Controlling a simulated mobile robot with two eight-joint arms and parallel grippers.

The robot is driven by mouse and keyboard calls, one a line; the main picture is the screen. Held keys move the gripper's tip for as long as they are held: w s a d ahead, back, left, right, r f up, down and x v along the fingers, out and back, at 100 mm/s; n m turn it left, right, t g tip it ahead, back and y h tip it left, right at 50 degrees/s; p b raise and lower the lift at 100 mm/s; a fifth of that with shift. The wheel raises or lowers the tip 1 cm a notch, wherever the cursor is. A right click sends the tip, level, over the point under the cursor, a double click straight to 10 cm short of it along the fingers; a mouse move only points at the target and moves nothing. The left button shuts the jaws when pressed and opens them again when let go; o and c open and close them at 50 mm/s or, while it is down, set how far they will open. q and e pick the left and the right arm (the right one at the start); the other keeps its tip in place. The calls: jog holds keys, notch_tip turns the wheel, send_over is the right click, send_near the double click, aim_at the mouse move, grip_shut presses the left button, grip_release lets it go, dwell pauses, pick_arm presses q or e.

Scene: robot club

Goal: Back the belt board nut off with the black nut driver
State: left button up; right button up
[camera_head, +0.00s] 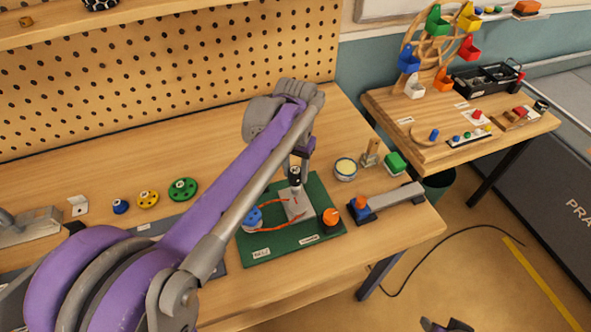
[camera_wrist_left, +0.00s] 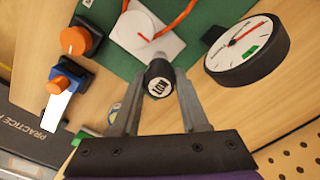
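The green belt board (camera_head: 265,251) lies near the table's front edge. It carries a blue pulley (camera_head: 251,216), an orange knob (camera_head: 331,217), an orange belt (camera_head: 275,229) and a pale grey plate (camera_head: 294,212). The black nut driver (camera_head: 295,178) stands about upright over the plate. In the left wrist view its labelled cap (camera_wrist_left: 159,87) is between my finger tips. My left gripper (camera_head: 300,165) appears shut on it. The nut itself is hidden, and I cannot tell whether the driver sits on it. Part of my right gripper (camera_head: 447,326) shows at the bottom edge, apart from the table.
In the left wrist view a round dial (camera_wrist_left: 246,46) with a red needle is beside the driver. A blue-and-grey clamp (camera_head: 385,203), a round tin (camera_head: 345,168) and a green block (camera_head: 395,163) stand right of the board. Coloured wheels (camera_head: 183,189) lie left.

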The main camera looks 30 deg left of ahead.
pick_arm(q)
grip_shut()
jog(key=n, duration=0.5)
jog(key=shift+n, duration=0.3)
jog(key=n+p, duration=0.1)
jog(key=n, duration=0.6)
jog(key=o, duration=0.6)
grip_release()
jog(key=shift+o, duration=0.2)
jog(key=m, duration=0.6)
jog(key=shift+r, duration=0.1)
jog(key=m, duration=0.6)
jog(key=shift+m+p, duration=0.3)
jog(key=shift+p, duration=0.05)
jog(key=shift+c, duration=0.2)
